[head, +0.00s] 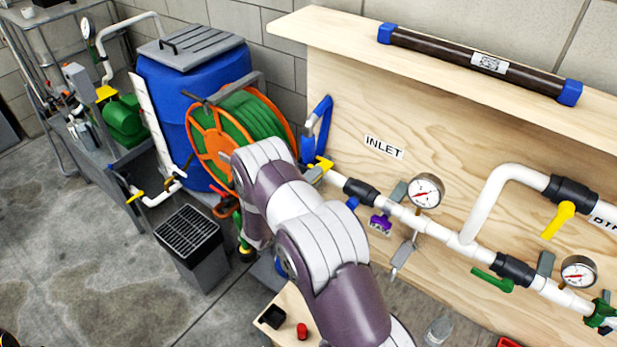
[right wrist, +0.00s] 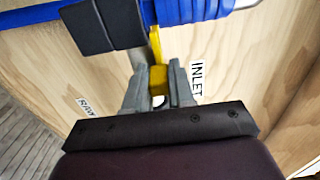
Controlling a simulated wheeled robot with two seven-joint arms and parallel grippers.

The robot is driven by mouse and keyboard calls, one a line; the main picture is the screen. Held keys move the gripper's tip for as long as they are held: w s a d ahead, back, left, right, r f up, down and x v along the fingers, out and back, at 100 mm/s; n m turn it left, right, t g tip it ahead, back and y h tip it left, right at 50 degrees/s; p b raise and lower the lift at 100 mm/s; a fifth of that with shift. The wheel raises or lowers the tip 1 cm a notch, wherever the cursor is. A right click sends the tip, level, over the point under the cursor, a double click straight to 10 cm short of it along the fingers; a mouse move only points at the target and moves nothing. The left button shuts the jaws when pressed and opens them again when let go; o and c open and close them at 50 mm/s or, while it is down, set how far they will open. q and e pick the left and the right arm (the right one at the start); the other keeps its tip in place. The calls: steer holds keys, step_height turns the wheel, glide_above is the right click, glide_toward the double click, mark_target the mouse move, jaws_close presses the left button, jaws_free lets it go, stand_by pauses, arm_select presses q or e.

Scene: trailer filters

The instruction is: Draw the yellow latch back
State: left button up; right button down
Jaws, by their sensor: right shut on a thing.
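The yellow latch (head: 323,162) is near the blue strap or hose on the wooden panel, left of the INLET label. In the right wrist view the yellow latch (right wrist: 158,78) sits between the grey fingers of my right gripper (right wrist: 160,88), which is shut on it. A yellow strip rises from the held part toward the blue piece. In the head view my right gripper (head: 314,174) is mostly hidden behind my own arm. My left gripper is not in view.
A white pipe run with gauges (head: 425,190) and valves crosses the wooden panel (head: 450,130) on the right. A green hose reel (head: 235,130) and blue barrel (head: 190,90) stand to the left. A grey bin (head: 190,245) stands on the floor.

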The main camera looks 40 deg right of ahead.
steer(key=shift+s+d+f, duration=0.1)
steer(key=shift+s+d, duration=0.05)
steer(key=shift+s, duration=0.3)
steer(key=c, duration=1)
jaws_free()
steer(key=shift+o, duration=0.2)
steer(key=shift+s, duration=0.15)
steer(key=shift+a, duration=0.3)
steer(key=b+v, duration=0.5)
steer(key=v, duration=0.7)
steer(key=shift+s, duration=0.1)
